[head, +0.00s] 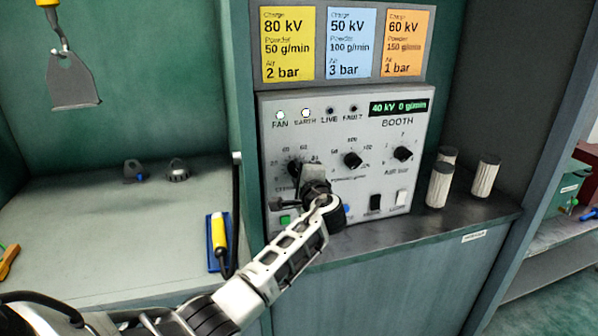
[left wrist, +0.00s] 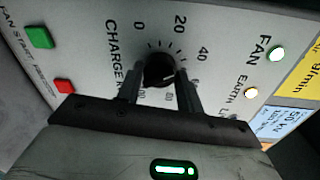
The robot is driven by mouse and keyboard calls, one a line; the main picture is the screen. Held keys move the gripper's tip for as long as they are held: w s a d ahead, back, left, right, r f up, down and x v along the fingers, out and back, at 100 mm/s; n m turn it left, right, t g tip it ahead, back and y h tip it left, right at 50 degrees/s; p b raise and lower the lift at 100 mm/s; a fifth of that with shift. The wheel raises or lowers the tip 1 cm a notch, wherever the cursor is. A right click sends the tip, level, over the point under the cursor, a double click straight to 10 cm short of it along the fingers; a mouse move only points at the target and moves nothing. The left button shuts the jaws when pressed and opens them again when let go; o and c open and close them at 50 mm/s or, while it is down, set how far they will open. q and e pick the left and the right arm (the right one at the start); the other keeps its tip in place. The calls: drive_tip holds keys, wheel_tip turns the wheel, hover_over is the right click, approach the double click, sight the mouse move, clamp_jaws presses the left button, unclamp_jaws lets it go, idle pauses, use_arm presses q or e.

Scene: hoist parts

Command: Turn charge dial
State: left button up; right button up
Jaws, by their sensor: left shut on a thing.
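The charge dial is a black knob (left wrist: 160,69) with a white pointer line, on a printed scale in the left wrist view. In the head view it is the left knob (head: 295,168) on the grey booth panel (head: 330,132), partly hidden by my gripper. My left gripper (left wrist: 160,88) is shut on the dial, one dark finger on each side. In the head view the left gripper (head: 308,180) reaches the panel from below. The green display (head: 398,107) reads 40 kV 0 g/min. My right gripper is not in view.
Two more knobs, powder (head: 353,160) and air (head: 403,153), sit to the right. The fan and earth lamps are lit. Yellow, blue and orange setting cards (head: 351,44) hang above. Pale ribbed cylinders (head: 485,176) stand on the right ledge. A yellow-handled tool (head: 218,240) is at left.

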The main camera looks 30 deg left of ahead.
use_arm(q)
drive_tip(key=m, duration=0.5)
drive_tip(key=shift+d, duration=0.1)
idle(0.5)
drive_tip(key=shift+m, duration=0.3)
drive_tip(key=o, duration=1)
drive_tip(key=b+v, duration=0.1)
drive_tip(key=v, duration=1.5)
drive_tip(key=shift+w+d+b, duration=0.1)
drive_tip(key=shift+w+b, duration=0.1)
drive_tip(key=shift+b, duration=0.2)
